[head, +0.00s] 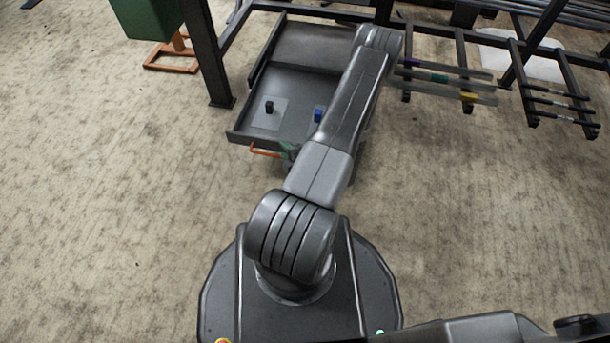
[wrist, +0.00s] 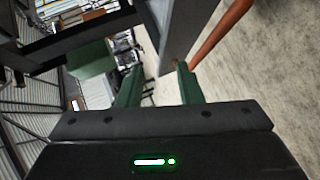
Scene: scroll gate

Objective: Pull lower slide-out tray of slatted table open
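The dark grey slide-out tray (head: 292,88) extends out from under the table's frame in the head view. Its orange handle (head: 265,153) runs along its front face; my arm hides the right part. In the wrist view an orange bar, apparently the handle (wrist: 218,35), slants at upper right beside a grey panel (wrist: 178,35). My gripper (head: 289,153) is at the tray's front, mostly hidden under my arm. In the wrist view my gripper (wrist: 158,84) has its green fingers apart, with nothing clearly held between them. The bar's end is close to the right fingertip; I cannot tell whether they touch.
A black item (head: 269,107) and a blue item (head: 318,115) lie in the tray. A dark table leg (head: 208,60) stands to its left. A green bin (head: 148,18) is at upper left, and rack arms with rods (head: 445,78) are at right. The floor in front is clear.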

